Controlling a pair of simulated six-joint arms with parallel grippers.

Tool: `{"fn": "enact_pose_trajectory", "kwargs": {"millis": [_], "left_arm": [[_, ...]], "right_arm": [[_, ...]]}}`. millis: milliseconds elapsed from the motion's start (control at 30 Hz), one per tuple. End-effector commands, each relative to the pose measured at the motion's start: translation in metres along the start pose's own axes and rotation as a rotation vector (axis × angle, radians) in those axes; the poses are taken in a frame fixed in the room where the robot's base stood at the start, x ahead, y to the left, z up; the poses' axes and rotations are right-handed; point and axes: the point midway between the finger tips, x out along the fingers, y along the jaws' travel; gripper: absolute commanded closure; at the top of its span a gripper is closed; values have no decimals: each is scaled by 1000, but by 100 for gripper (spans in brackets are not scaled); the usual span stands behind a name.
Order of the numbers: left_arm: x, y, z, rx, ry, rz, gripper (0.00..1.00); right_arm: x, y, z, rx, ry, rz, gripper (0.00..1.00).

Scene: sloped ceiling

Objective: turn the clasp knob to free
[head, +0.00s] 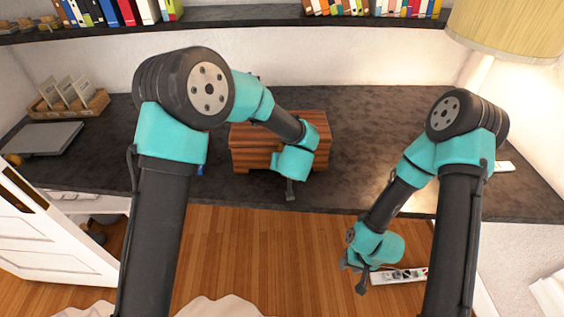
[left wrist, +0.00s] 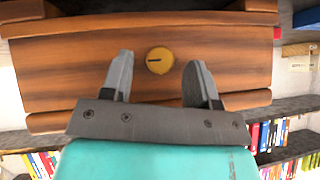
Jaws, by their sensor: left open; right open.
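A wooden box (head: 252,150) with reddish-brown grain stands on the dark desk, partly hidden behind my left arm in the head view. In the left wrist view, the box front (left wrist: 60,70) fills much of the picture. A round yellow clasp knob (left wrist: 160,60) with a short dark slot lying about level sits on that front. My left gripper (left wrist: 160,78) is open, with one finger to each side of the knob and no visible contact. The head view shows it (head: 290,190) at the box's front. My right gripper (head: 358,277) is open and empty, low in front of the desk, away from the box.
The dark desk (head: 400,140) has free room right of the box. A laptop (head: 45,138) and a wooden card holder (head: 70,103) are at the left. A lamp (head: 510,30) stands at the right. A shelf of books (head: 250,14) runs above.

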Motion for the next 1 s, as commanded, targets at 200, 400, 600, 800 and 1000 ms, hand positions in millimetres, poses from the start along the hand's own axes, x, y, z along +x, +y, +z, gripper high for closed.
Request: {"fn": "enact_pose_trajectory", "kwargs": {"millis": [200,400,600,800,1000], "left_arm": [[-36,0,-1,0,3,2,45],[-75,0,-1,0,2,1,45],[-113,0,-1,-2,3,1,45],[-146,0,-1,-2,3,0,45],[-161,0,0,0,0,-1,45]], "right_arm": [[0,0,0,0,0,0,57],[0,0,0,0,0,0,57],[0,0,0,0,0,0,57],[0,0,0,0,0,0,57],[0,0,0,0,0,0,57]]}}
